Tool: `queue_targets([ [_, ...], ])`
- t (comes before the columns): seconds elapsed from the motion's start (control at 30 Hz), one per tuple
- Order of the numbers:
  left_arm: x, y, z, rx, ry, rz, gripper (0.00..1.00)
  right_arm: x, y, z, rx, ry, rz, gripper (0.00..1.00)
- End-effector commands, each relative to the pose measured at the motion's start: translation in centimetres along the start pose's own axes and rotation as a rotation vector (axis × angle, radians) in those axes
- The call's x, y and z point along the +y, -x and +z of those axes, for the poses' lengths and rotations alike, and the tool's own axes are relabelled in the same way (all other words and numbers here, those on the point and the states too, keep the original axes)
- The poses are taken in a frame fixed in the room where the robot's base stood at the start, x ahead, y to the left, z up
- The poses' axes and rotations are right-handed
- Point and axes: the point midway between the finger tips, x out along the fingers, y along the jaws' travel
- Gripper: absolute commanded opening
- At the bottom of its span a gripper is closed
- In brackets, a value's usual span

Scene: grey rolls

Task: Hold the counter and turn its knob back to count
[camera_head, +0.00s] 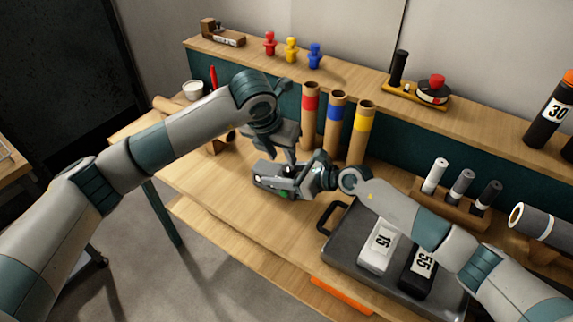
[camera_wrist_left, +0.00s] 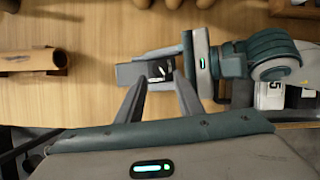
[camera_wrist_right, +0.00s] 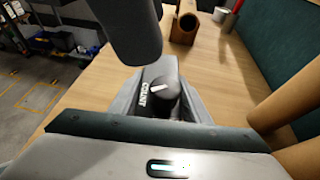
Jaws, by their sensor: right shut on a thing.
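The counter (camera_wrist_right: 146,98) is a small dark block marked COUNT, with a round dark knob (camera_wrist_right: 166,88) on top that has a white pointer line. My right gripper (camera_head: 272,180) is shut on the counter and holds it over the table. In the left wrist view, part of the counter (camera_wrist_left: 159,70) shows dark with white marks between the right gripper's fingers. My left gripper (camera_head: 284,152) is just above the counter, pointing down. Its fingers (camera_wrist_left: 158,82) are apart on either side of the counter, with no visible grip. In the head view the knob is hidden.
A grey tray (camera_head: 345,240) with blocks marked 15 and 55 lies to the right.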

Motion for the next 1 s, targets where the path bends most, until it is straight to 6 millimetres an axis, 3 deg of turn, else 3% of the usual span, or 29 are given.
queue_targets([
  [0.2,0.0,-3.7,0.0,0.002,0.001,-0.001,0.34,0.0,0.0,0.0,0.001,0.0,0.0,0.12],
  [0.4,0.0,-6.0,0.0,0.001,0.001,-0.001,0.34,0.0,0.0,0.0,0.001,0.0,0.0,0.12],
  [0.83,0.0,-6.8,0.0,0.0,0.001,0.0,0.34,0.0,0.0,0.0,0.0,0.0,-0.001,0.12],
  [0.87,0.0,-6.8,0.0,0.0,0.001,0.0,0.31,0.0,0.0,0.0,0.0,0.0,-0.001,0.12],
  [0.97,0.0,-6.8,0.0,0.0,0.001,0.0,0.07,0.0,0.0,0.0,0.0,0.0,-0.001,0.12],
  [1.0,0.0,-6.8,0.0,0.0,0.001,0.0,0.03,0.0,0.0,0.0,0.0,0.0,-0.001,0.12],
])
